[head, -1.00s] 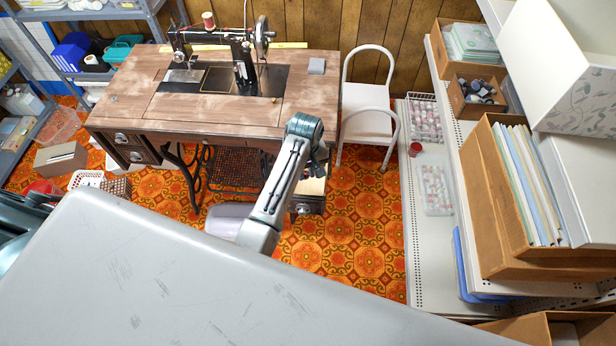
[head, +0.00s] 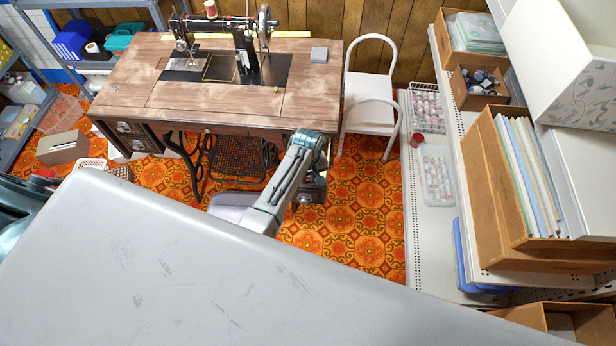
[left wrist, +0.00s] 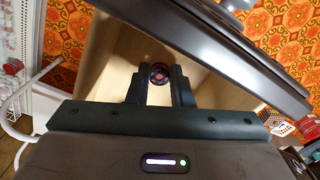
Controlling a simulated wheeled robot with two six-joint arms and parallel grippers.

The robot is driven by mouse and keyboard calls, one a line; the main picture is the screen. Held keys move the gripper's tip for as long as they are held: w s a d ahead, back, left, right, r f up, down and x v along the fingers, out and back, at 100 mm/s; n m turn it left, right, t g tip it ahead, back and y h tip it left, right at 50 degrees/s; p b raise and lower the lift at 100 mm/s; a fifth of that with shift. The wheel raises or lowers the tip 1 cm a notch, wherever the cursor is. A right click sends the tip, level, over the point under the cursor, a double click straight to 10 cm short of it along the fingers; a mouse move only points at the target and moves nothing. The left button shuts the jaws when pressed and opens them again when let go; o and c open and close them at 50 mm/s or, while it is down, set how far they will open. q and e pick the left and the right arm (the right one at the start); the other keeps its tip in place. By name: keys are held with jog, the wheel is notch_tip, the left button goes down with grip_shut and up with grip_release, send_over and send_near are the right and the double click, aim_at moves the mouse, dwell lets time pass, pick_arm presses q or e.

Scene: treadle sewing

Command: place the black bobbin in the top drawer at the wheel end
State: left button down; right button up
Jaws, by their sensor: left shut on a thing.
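The black bobbin (left wrist: 160,72), round with a reddish centre, is between the fingertips of my left gripper (left wrist: 162,80) in the left wrist view. The gripper is shut on it. Below it is the pale wooden inside of an open drawer (left wrist: 112,50), so the bobbin appears over the drawer; its height above the bottom is unclear. In the head view the drawer front (head: 306,196) shows at the right end of the sewing table (head: 220,105), the end with the handwheel (head: 265,22). My arm hides most of the drawer and the bobbin there. My right gripper is not in view.
A white chair (head: 370,118) stands right of the table. A shelf (head: 425,225) with boxes runs along the right. Drawers (head: 130,135) at the table's left end look closed. Patterned floor is clear before the chair.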

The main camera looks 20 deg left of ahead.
aim_at(307, 182)
pick_arm(q)
jog(key=c, duration=1.3)
grip_release()
jog(key=shift+f, duration=0.15)
jog(key=shift+r, duration=6.2)
